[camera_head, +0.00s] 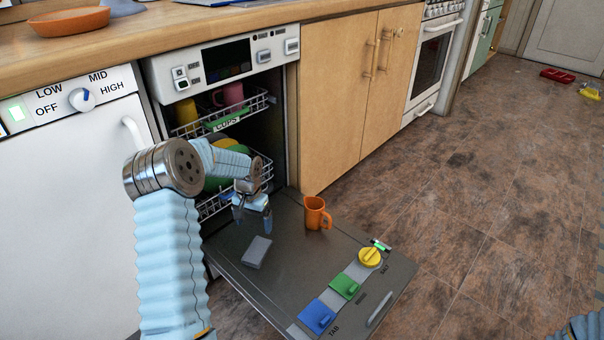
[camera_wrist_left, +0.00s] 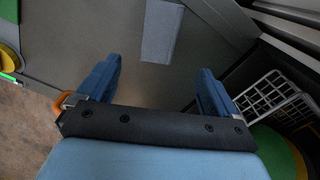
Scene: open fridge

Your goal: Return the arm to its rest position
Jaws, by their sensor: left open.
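My left arm (camera_head: 168,250) comes in from the left, bends at a metal joint and reaches over the open dishwasher door. My left gripper (camera_head: 252,214) is open and empty, pointing down above the door beside the lower rack. In the left wrist view, the two blue fingers (camera_wrist_left: 156,70) stand wide apart with only the door surface between them. A grey block (camera_head: 257,251) lies on the door just beyond the fingers; it also shows in the left wrist view (camera_wrist_left: 161,30). My right gripper is out of view; only a bit of that arm shows at bottom right.
The lowered dishwasher door (camera_head: 300,262) carries an orange mug (camera_head: 316,213) and a yellow knob (camera_head: 369,257). The upper rack (camera_head: 255,104) holds cups; the lower rack (camera_head: 212,207) holds plates. The counter (camera_head: 200,40) bears an orange bowl (camera_head: 68,21). Floor at right is mostly clear.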

